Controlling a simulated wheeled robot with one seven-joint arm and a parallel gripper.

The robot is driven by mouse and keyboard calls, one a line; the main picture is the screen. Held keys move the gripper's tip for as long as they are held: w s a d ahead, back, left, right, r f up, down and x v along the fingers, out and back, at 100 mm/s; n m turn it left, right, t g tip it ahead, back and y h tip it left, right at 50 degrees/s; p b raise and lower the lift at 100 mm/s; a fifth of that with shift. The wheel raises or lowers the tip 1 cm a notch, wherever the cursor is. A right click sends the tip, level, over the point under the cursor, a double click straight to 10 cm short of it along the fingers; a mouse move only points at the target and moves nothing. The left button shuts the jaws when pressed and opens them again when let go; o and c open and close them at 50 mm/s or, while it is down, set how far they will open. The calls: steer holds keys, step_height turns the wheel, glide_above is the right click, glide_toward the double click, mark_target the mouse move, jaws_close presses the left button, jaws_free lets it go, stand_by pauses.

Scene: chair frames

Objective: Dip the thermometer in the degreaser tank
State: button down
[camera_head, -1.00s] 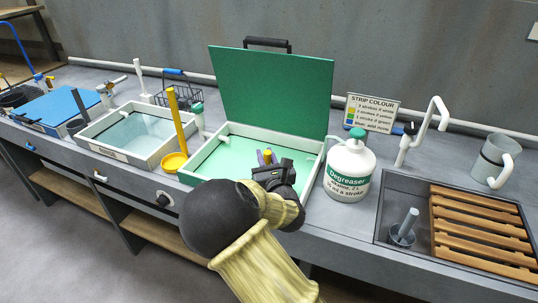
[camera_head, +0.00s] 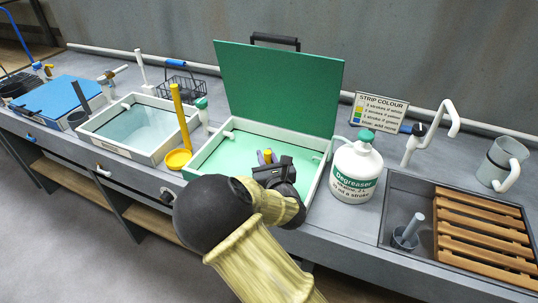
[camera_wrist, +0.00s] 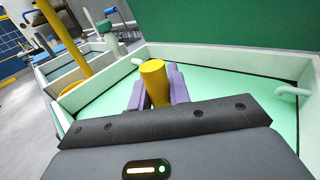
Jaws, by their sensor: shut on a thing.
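The degreaser tank (camera_head: 203,160) is a pale-rimmed basin of light green liquid, with its green lid (camera_head: 280,85) standing open at the back. My gripper (camera_head: 266,158) is over the tank's front right part. In the wrist view my gripper (camera_wrist: 152,92) has its purple fingers shut on a yellow cylinder (camera_wrist: 154,80), which I take to be the thermometer. Its yellow top also shows in the head view (camera_head: 268,154). The lower part is hidden behind my gripper, so I cannot tell whether it touches the liquid.
A white degreaser jug (camera_head: 355,170) stands right of the tank. A yellow long-handled ladle (camera_head: 178,158) stands at its left, beside a clear-liquid basin (camera_head: 150,152). A sink with a wooden rack (camera_head: 480,230) is at right. A strip-colour sign (camera_head: 380,110) stands behind the jug.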

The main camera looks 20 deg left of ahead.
steer(key=r, duration=0.1)
steer(key=r+p, duration=0.1)
steer(key=shift+d+r, duration=0.3)
step_height(320, 180, up, 8)
steer(key=p, duration=0.6)
steer(key=shift+r, duration=0.15)
steer(key=shift+w, duration=0.1)
stand_by(0.9)
